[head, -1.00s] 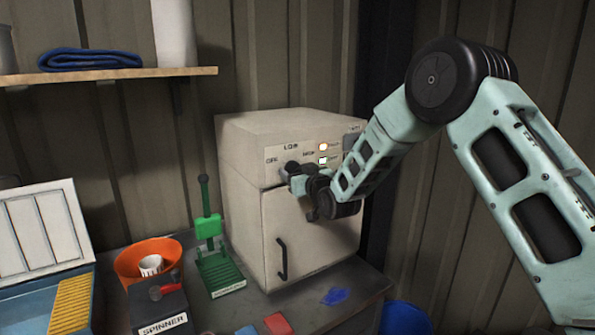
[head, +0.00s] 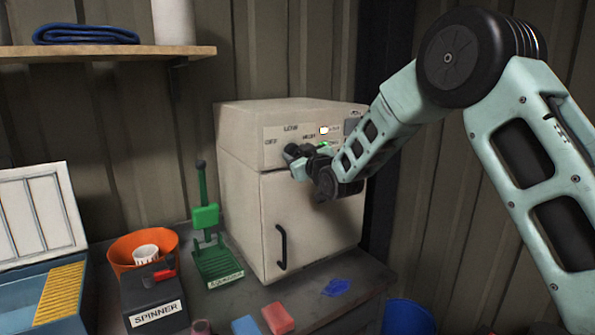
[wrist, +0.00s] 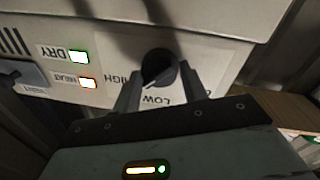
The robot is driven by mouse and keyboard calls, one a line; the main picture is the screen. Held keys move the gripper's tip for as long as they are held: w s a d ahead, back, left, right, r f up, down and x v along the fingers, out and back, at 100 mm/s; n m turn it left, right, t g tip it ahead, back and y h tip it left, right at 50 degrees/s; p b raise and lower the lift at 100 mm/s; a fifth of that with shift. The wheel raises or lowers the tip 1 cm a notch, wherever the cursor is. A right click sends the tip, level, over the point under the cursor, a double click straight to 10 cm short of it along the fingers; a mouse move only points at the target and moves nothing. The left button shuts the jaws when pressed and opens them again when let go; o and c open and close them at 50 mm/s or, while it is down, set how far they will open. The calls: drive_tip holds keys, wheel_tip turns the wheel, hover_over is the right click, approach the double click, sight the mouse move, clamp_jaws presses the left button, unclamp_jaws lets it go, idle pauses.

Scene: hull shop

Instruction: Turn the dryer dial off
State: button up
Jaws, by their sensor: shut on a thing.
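The cream dryer (head: 262,225) stands on the bench with its door closed. Its black dial (wrist: 160,66) is on the upper front panel, with OFF, LOW and HIGH labels around it. My gripper (wrist: 160,88) is shut on the dial, one finger on each side. In the head view my gripper (head: 298,162) is at the panel and mostly covers the dial. A pale mark on the dial's edge faces the LOW and HIGH side in the wrist view; its exact setting is hard to tell. The HEAT light (wrist: 88,83) glows orange and the DRY light (wrist: 78,57) glows green.
Left of the dryer stand a green press-like tool (head: 208,220), an orange bowl (head: 122,262) and a black spinner box (head: 152,290). Red (head: 278,318) and blue blocks lie in front. A shelf (head: 110,53) hangs upper left. A wall is close behind.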

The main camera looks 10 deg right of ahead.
drive_tip(key=shift+d+f+n+y+b, duration=0.15)
drive_tip(key=shift+n+y+b, duration=0.35)
drive_tip(key=shift+n+b, duration=3.65)
drive_tip(key=shift+a+f+n+y+b, duration=0.15)
drive_tip(key=shift+n+y+b, duration=0.35)
drive_tip(key=shift+n+b, duration=3.7)
drive_tip(key=shift+d+f+n+y+b, duration=0.15)
drive_tip(key=shift+n+y+b, duration=0.35)
drive_tip(key=shift+n+b, duration=3.65)
drive_tip(key=shift+m+b, duration=1.1)
drive_tip(key=shift+b, duration=0.1)
drive_tip(key=o, duration=0.9)
drive_tip(key=shift+w, duration=0.1)
drive_tip(key=shift+o, duration=0.2)
drive_tip(key=shift+r, duration=0.1)
drive_tip(key=b+v, duration=0.4)
drive_tip(key=v, duration=1.3)
drive_tip(key=shift+d, duration=0.15)
